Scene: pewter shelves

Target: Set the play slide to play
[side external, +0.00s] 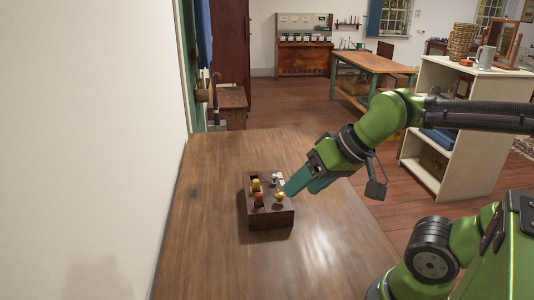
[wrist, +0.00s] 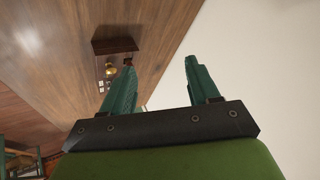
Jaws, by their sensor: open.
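A dark brown wooden control box (side external: 270,216) stands on the brown table. Its top carries a yellow knob (side external: 257,185), a red piece (side external: 258,199), a pale piece (side external: 277,179) and a gold knob (side external: 280,197). I cannot tell which of them is the play slide or how it is set. My gripper (side external: 290,189) has teal fingers, comes in from the right and overlaps the box's right edge. Contact cannot be made out. In the wrist view the fingers (wrist: 158,62) are apart with nothing between them, and the box (wrist: 114,46) lies by the left finger.
The table (side external: 215,235) is otherwise bare around the box. A white wall (side external: 90,130) runs along its left side. A white shelf unit (side external: 445,130) with a basket and a mug stands behind my arm at right. A workbench (side external: 375,62) is farther back.

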